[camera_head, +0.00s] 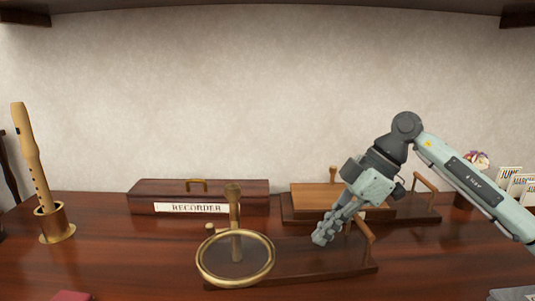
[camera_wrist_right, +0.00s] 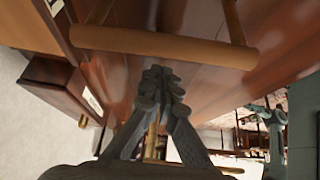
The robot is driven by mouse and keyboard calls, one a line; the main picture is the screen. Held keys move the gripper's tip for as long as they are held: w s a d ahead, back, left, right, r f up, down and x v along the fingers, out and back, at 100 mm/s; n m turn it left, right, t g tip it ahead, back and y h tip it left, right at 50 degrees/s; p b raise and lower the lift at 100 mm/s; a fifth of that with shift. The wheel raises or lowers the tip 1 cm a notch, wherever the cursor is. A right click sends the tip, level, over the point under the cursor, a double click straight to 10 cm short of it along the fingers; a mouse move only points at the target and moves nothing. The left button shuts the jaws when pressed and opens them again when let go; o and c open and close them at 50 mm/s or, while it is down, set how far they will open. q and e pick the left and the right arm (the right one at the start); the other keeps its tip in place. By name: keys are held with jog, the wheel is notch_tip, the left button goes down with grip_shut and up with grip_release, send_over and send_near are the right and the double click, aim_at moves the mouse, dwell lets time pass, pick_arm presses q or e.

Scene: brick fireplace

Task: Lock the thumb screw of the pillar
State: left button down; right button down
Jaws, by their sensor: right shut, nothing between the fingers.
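The pillar (camera_head: 235,215) is a wooden post standing upright on a dark wooden base (camera_head: 300,268). A brass ring (camera_head: 262,275) with a see-through middle sits at the pillar and covers its lower part. A small light knob (camera_head: 210,227), which may be the thumb screw, shows just left of the pillar. My right gripper (camera_head: 322,238) is shut and empty. It points down over the base, right of the pillar and apart from it. Its closed fingertips also show in the right wrist view (camera_wrist_right: 162,84). My left gripper is not in view.
A wooden handle bar (camera_head: 359,227) rises at the base's right end, close to my right gripper. Behind stand a box labelled RECORDER (camera_head: 150,190) and another wooden stand (camera_head: 310,196). A recorder (camera_head: 28,150) stands upright in a brass holder (camera_head: 55,225) at far left.

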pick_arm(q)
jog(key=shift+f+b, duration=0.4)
pick_arm(e)
jog(key=shift+s+f, duration=0.1)
jog(key=shift+f, duration=1.25)
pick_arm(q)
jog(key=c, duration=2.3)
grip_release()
